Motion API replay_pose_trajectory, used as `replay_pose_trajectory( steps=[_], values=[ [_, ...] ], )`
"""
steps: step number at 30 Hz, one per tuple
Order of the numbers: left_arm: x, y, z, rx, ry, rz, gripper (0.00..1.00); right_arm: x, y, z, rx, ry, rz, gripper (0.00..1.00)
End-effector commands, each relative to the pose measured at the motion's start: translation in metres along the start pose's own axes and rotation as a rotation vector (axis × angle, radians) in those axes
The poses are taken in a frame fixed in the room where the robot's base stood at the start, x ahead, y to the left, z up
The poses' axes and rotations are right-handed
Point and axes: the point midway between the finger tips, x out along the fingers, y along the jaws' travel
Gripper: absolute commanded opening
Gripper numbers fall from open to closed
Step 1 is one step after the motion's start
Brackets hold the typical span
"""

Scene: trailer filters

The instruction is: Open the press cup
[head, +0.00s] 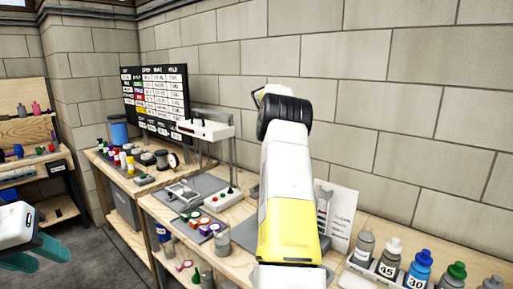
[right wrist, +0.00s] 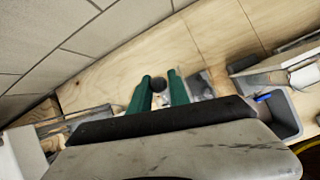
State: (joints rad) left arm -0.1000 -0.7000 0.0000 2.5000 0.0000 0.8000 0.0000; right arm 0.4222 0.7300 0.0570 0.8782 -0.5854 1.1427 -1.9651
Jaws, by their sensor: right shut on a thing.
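Grey metal parts (right wrist: 200,85) lie just right of the fingers. I cannot tell which part of the press cup the dark piece is, or whether the cup is open. In the head view my right arm covers the right gripper and the spot it works at. My left gripper (head: 38,258) is at the lower left of the head view, its teal fingers apart and empty, away from the bench.
The wooden bench (head: 160,210) runs along the block wall. It carries a grey stand (head: 205,130), a control box with buttons (head: 222,199) and coloured rolls. Numbered bottles (head: 388,258) stand at the right beside a white printed card (head: 338,215). A dark chart board (head: 155,98) stands behind.

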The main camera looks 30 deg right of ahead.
Motion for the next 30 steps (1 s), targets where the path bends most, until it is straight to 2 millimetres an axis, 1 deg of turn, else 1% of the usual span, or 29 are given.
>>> replay_pose_trajectory(
  steps=[1, 9, 10, 12, 13, 23, 26, 30],
  values=[
    [0.000, 0.000, 0.000, 0.000, 0.000, 0.000, 0.36, -0.001, 0.002, 0.003, 0.002, -0.008, 0.009, 0.00],
    [0.000, 0.000, 0.000, 0.000, 0.000, 0.000, 0.36, -0.002, 0.002, 0.003, 0.002, -0.008, 0.009, 0.00],
    [0.000, 0.000, 0.000, 0.000, 0.000, 0.000, 0.36, -0.002, 0.002, 0.003, 0.002, -0.008, 0.009, 0.24],
    [0.000, 0.000, 0.000, 0.000, 0.000, 0.000, 0.36, -0.001, 0.002, 0.003, 0.002, -0.008, 0.008, 0.38],
    [0.000, 0.000, 0.000, 0.000, 0.000, 0.000, 0.36, -0.001, 0.002, 0.003, 0.002, -0.007, 0.008, 0.41],
    [0.000, 0.000, 0.000, 0.000, 0.000, 0.000, 0.36, -0.003, 0.001, 0.001, 0.001, -0.004, 0.005, 0.41],
    [0.000, 0.000, 0.000, 0.000, 0.000, 0.000, 0.36, -0.013, 0.002, 0.002, 0.001, -0.004, 0.006, 0.41],
    [0.000, 0.000, 0.000, 0.000, 0.000, 0.000, 0.36, -0.037, 0.002, 0.001, 0.001, -0.005, 0.008, 0.41]
  ],
)
